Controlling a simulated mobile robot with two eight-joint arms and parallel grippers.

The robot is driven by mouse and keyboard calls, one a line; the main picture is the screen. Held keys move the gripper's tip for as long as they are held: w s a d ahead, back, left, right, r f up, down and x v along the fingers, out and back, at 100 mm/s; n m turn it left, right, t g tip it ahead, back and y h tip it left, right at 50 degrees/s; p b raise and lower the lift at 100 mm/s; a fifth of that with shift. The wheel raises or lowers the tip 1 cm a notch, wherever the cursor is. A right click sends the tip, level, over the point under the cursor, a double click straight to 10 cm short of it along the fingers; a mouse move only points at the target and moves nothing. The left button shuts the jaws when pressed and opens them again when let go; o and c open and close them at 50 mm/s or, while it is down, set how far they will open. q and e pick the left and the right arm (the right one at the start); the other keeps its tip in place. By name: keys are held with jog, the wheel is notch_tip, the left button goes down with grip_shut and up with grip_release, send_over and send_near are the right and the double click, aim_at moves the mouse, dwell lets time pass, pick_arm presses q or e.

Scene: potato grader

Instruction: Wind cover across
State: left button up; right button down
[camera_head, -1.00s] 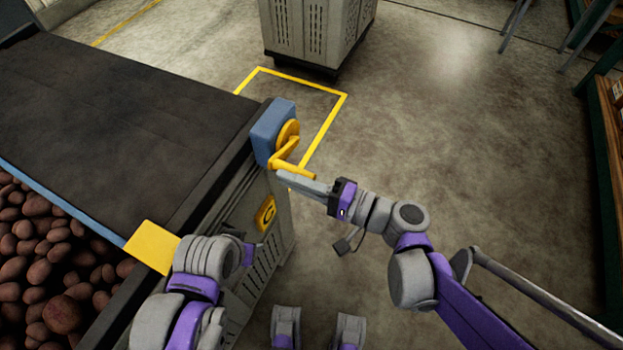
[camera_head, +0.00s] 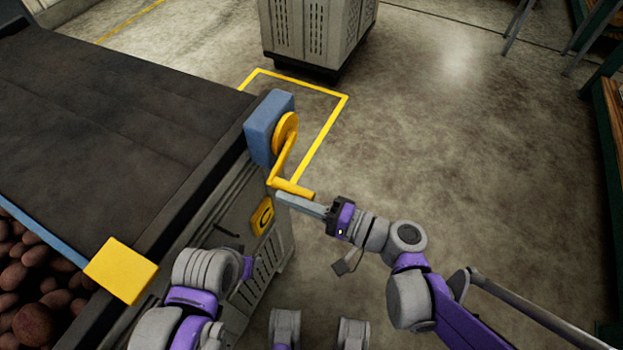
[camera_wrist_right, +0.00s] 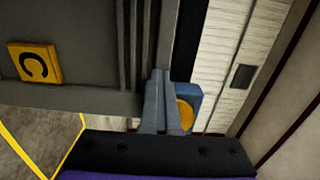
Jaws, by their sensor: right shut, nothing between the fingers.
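The dark cover (camera_head: 110,125) lies over most of the potato bin, with a blue edge bar (camera_head: 45,235) and a yellow block (camera_head: 122,270) at that bar's near end. A yellow crank (camera_head: 283,160) hangs from a blue housing (camera_head: 265,120) on the grader's corner, its handle (camera_head: 293,187) sticking out to the right. My right gripper (camera_head: 281,200) is shut and empty, its fingertips just below the handle; I cannot tell whether they touch it. The right wrist view shows the closed fingers (camera_wrist_right: 162,85) in front of the housing (camera_wrist_right: 198,98). My left gripper is not visible.
Uncovered potatoes (camera_head: 35,285) show at lower left. A yellow panel marked C (camera_head: 262,215) is on the grader's side below the crank. A grey slotted cabinet (camera_head: 315,35) stands at the back. The floor to the right is open, with shelving at the far right.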

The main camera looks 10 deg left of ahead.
jog(key=shift+m+t, duration=0.3)
jog(key=w+f+b, duration=0.1)
jog(key=w+d+f+b, duration=0.1)
jog(key=w+f, duration=0.1)
jog(key=shift+w+f, duration=0.1)
jog(key=shift+w, duration=0.15)
jog(key=shift+w+d+f+b, duration=0.25)
jog(key=shift+w+d+b, duration=0.05)
jog(key=shift+w, duration=0.3)
jog(key=w+d+f+b, duration=0.1)
jog(key=w+f+b, duration=0.1)
jog(key=w, duration=0.3)
jog(key=shift+w+d+f, duration=0.25)
jog(key=shift+d+f, duration=0.15)
jog(key=shift+f, duration=0.1)
jog(key=w+d+r+p, duration=0.2)
jog(key=w+r+p, duration=0.5)
jog(key=r, duration=0.4)
jog(key=shift+w+d+r, duration=0.15)
jog(key=shift+w+d, duration=0.15)
jog(key=shift+w, duration=0.25)
